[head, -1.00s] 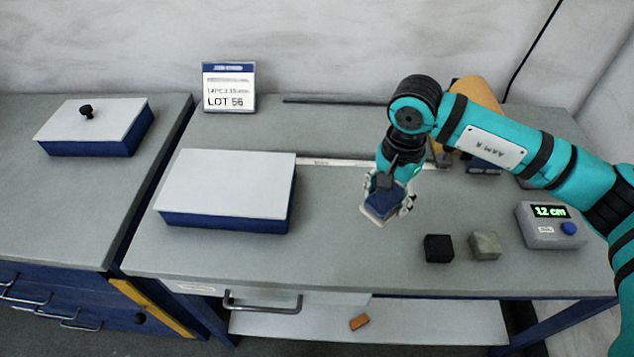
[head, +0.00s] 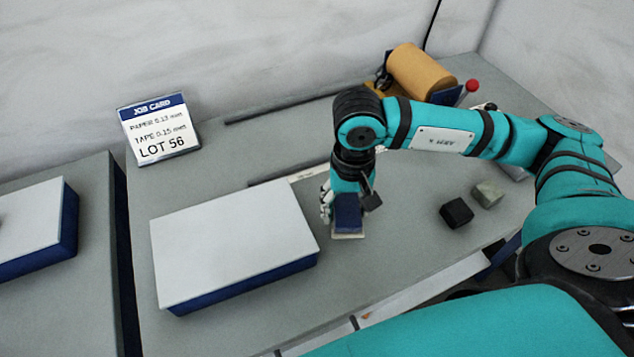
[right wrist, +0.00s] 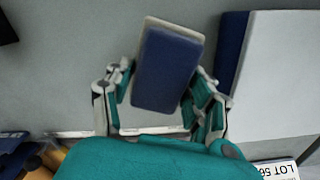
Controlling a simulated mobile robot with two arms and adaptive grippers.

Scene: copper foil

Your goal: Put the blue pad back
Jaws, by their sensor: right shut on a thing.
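The blue pad (head: 348,212) has a blue body with a pale layer along one side. My right gripper (head: 340,208) is shut on it, just to the right of the large white-topped blue box. In the right wrist view the pad (right wrist: 168,68) sits between the two fingers of the right gripper (right wrist: 160,95), slightly tilted. I cannot tell whether the pad touches the table. My left gripper is not in view.
The large white-topped box (head: 230,240) stands close left of the pad. A black block (head: 457,212) and a grey-green block (head: 488,194) lie to the right. A job card (head: 158,130) stands at the back left. An orange roll (head: 420,72) is at the back right.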

